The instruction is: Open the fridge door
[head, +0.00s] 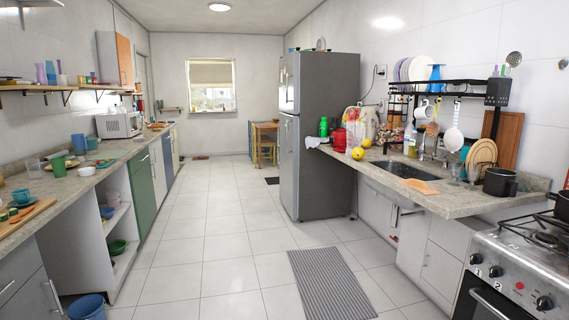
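A tall grey fridge (328,135) stands on the right side of the aisle, beyond the sink counter. Its broad dark side panel faces me. Its front faces left and shows at a steep angle, with a small upper door (288,82) and a taller lower door (288,165). Both doors look shut. Handles show only faintly along the front and are too small to make out well. My gripper is not in view.
The tiled floor (206,235) is clear along the aisle. A grey striped mat (331,284) lies at right. A crowded counter (85,180) runs along the left, with a blue bucket (87,307) below. The sink counter (445,200) and stove (525,265) line the right.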

